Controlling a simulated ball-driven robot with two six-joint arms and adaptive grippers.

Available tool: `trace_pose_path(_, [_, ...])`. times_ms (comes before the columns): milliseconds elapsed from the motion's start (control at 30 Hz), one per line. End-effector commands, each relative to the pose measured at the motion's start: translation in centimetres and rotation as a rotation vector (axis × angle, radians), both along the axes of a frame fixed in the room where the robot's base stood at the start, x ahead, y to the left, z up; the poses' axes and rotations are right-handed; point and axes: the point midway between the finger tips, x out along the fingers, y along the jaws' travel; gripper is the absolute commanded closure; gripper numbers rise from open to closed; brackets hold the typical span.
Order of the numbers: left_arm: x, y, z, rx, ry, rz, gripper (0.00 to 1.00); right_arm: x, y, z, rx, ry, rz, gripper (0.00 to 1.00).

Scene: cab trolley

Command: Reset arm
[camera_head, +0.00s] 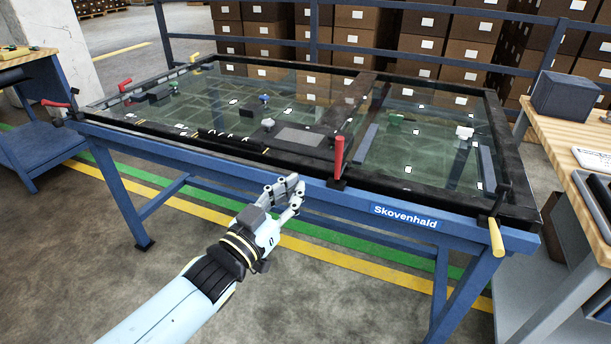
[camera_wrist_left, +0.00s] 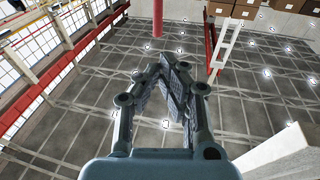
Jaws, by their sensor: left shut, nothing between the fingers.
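My left gripper (camera_head: 294,192) is in front of the near edge of a blue-framed table (camera_head: 230,171) with a glossy, see-through top. The fingers are shut and empty, and they point up towards the table's front rail. In the left wrist view my left gripper (camera_wrist_left: 165,75) is seen close up, its two fingers brought together with nothing between them. My right gripper is in neither view.
A red lever (camera_head: 338,158) stands on the front rail, right of my left gripper. A yellow handle (camera_head: 496,237) sticks out at the right corner. A wooden bench (camera_head: 575,140) stands at the right and another (camera_head: 30,58) at the left. Boxes fill shelves behind.

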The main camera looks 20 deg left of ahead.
Motion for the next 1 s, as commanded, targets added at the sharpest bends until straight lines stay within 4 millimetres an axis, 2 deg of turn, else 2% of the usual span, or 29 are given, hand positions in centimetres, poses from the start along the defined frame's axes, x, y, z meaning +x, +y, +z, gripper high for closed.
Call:
trace_pose_path(100, [-0.6, 0.1, 0.0, 0.0, -0.001, 0.0, 1.0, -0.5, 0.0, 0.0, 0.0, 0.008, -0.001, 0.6])
trace_pose_path(400, [-0.7, 0.2, 0.0, 0.001, -0.001, 0.0, 1.0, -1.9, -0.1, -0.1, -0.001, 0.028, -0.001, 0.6])
trace_pose_path(667, [-1.0, 0.2, -0.5, 0.002, 0.007, 0.0, 1.0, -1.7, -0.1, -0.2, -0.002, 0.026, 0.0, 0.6])
trace_pose_path(767, [-2.6, 0.5, -3.3, 0.005, 0.054, 0.001, 1.0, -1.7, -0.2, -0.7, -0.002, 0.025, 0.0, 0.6])
trace_pose_path(833, [-4.3, 1.0, -6.9, 0.0, 0.127, 0.01, 1.0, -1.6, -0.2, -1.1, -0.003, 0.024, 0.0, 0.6])
trace_pose_path(967, [-8.9, 2.9, -16.0, 0.002, 0.345, 0.068, 1.0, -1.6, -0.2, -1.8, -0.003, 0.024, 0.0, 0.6])
trace_pose_path(1000, [-10.7, 3.6, -18.8, 0.008, 0.42, 0.09, 1.0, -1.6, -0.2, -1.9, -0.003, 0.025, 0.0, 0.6])
